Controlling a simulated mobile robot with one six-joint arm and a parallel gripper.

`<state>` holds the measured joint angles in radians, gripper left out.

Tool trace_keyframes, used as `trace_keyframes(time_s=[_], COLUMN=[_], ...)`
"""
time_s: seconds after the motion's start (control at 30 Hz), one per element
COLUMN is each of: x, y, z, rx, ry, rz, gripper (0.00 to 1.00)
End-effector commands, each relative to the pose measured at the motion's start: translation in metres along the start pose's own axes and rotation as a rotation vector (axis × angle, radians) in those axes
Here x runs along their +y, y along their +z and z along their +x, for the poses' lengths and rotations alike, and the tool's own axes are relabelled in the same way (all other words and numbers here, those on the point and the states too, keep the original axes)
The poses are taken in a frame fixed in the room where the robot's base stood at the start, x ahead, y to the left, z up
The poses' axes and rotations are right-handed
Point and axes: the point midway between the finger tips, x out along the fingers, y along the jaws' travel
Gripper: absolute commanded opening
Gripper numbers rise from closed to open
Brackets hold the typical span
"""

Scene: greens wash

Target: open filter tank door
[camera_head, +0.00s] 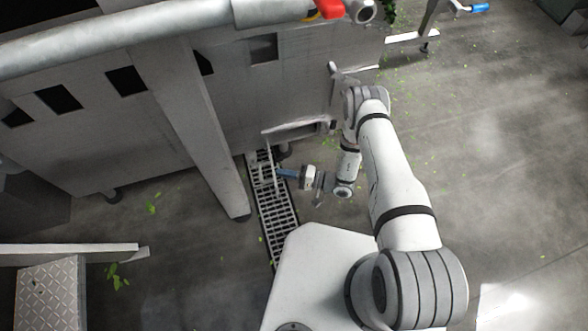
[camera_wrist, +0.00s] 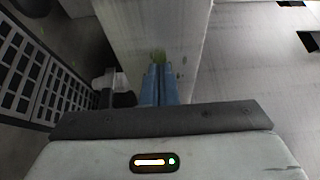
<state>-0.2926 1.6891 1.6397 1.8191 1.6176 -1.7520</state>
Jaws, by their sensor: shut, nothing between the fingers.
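My gripper (camera_head: 279,172) has blue fingers and is low beside the large grey machine, above the floor drain. It is shut and empty; its closed fingers also show in the wrist view (camera_wrist: 159,72). I cannot tell whether the fingers touch the panel.
A slanted machine leg (camera_head: 200,130) stands left of the gripper. The drain grate (camera_head: 277,215) runs along the floor below it. A grey pipe (camera_head: 120,33) crosses above. A low rail and tread plate (camera_head: 48,295) are at lower left. Open floor (camera_head: 500,150) lies to the right.

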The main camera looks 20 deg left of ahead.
Motion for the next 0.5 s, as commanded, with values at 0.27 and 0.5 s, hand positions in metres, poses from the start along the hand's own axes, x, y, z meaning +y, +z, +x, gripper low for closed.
trace_keyframes(time_s=[0.27, 0.5], x=[0.000, 0.002], y=[-0.001, -0.011], z=[-0.002, -0.030], rx=[0.001, 0.003], ry=[0.000, 0.001], rz=[0.000, -0.001], gripper=[0.00, 0.00])
